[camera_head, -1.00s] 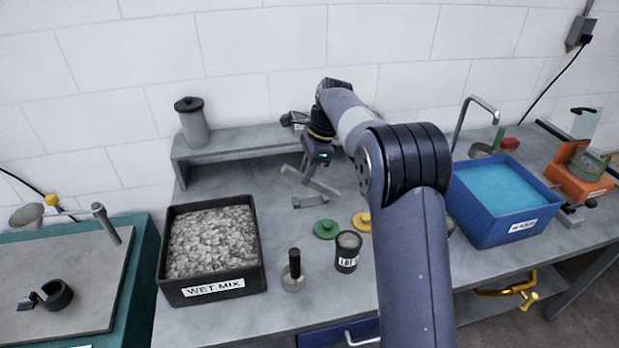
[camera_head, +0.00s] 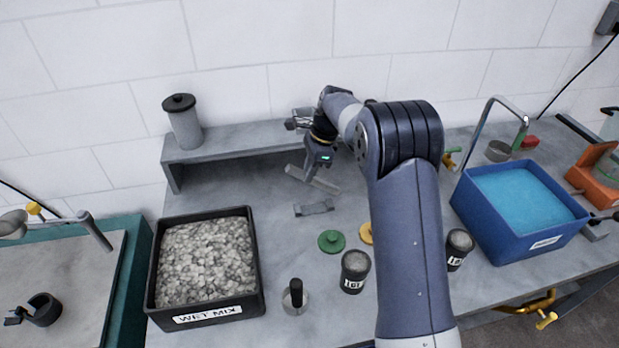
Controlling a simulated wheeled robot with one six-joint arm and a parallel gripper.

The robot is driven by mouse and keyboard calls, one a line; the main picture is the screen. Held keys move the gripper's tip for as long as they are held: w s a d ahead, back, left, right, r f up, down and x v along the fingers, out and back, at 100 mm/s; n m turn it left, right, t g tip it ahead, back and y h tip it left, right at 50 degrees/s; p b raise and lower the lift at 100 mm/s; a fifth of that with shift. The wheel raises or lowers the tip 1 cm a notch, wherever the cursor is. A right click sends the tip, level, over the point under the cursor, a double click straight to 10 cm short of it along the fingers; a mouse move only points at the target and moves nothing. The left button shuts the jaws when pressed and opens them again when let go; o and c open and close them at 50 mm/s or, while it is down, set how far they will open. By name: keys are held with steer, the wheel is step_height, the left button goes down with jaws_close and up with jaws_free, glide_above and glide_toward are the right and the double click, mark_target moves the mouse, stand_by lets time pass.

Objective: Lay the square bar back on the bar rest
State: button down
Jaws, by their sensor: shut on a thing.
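My gripper (camera_head: 314,172) is shut on the square bar (camera_head: 325,186), a short grey metal bar, behind the middle of the bench. The bar is held crosswise, slanting down to the right in the picture. A low grey bracket (camera_head: 314,208) that looks like the bar rest lies on the bench just in front of and below the bar. A gap shows between the bar and the rest. My gripper's fingers are small here and partly merge with the bar.
A black WET MIX tub (camera_head: 253,262) stands at the left and a blue water bin (camera_head: 545,240) at the right. A green disc (camera_head: 331,241), a yellow disc (camera_head: 366,233) and dark cups (camera_head: 354,272) lie in front. A raised shelf (camera_head: 235,140) runs behind.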

mark_target(322, 181)
steer(key=shift+f+p, duration=0.3)
steer(key=shift+f, duration=1.2)
steer(key=shift+f, duration=0.1)
steer(key=shift+f, duration=0.4)
steer(key=c, duration=1.3)
jaws_free()
steer(key=shift+r, duration=0.1)
steer(key=shift+r, duration=0.6)
steer(key=b+v, duration=0.1)
steer(key=v, duration=1)
steer(key=shift+d+r+b, duration=0.1)
steer(key=shift+r+b, duration=0.2)
steer(key=shift+r, duration=0.05)
